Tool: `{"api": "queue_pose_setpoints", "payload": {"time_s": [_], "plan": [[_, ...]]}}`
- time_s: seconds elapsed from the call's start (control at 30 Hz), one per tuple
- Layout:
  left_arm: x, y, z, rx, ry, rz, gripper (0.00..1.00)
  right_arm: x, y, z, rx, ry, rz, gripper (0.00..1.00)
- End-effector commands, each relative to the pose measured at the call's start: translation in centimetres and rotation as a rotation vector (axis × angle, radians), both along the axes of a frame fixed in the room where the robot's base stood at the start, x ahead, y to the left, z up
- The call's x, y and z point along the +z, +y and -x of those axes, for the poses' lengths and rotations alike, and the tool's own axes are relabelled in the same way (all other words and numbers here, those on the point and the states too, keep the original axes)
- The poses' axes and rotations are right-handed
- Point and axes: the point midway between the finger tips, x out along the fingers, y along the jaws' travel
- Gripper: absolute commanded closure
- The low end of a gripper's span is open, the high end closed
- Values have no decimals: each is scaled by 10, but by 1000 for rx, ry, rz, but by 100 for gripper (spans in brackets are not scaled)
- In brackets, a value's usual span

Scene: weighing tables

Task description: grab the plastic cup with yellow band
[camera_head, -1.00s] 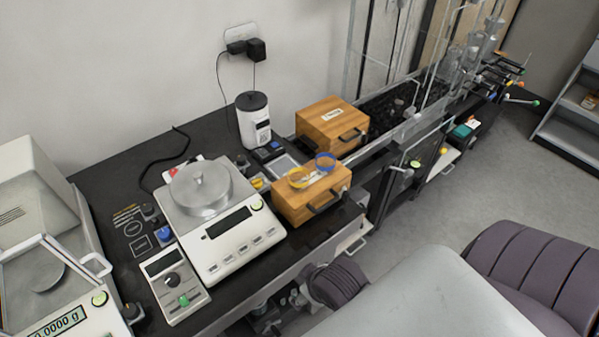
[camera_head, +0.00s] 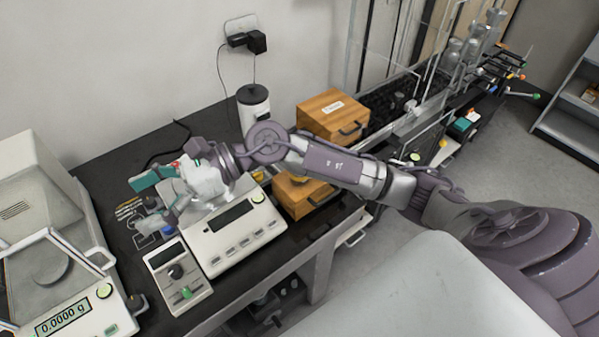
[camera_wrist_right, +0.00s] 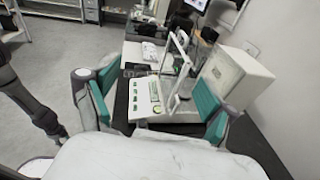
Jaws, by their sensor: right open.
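The front wooden box (camera_head: 293,203) stands right of the balance in the head view. The rest of that cup and the blue-banded cup are hidden by the arm. My right gripper (camera_head: 148,200) is open and empty, above the left side of the balance, well left of the box. In the wrist view its teal fingers (camera_wrist_right: 150,105) are spread wide, with no cup between them. My left gripper is not in view.
The balance (camera_head: 237,225) lies under and beside my right gripper. An enclosed balance (camera_head: 45,225) stands at the left. A second wooden box (camera_head: 333,113) and a white canister (camera_head: 253,110) stand behind the arm.

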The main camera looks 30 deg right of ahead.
Motion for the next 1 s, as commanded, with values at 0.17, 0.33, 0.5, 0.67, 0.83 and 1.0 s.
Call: {"api": "queue_pose_setpoints", "payload": {"time_s": [0.17,0.33,0.5,0.67,0.83,1.0], "plan": [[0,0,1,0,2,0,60,-79,-103,-34,226,-310,760,15],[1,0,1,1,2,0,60,-83,-232,-62,348,-330,1293,15],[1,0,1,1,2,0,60,-65,-302,-66,397,-260,1544,15],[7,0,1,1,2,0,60,-74,-318,-65,411,-233,1594,15],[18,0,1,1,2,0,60,-108,-322,-66,414,-232,1590,15],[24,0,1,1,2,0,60,-135,-325,-68,410,-236,1588,15]]}}
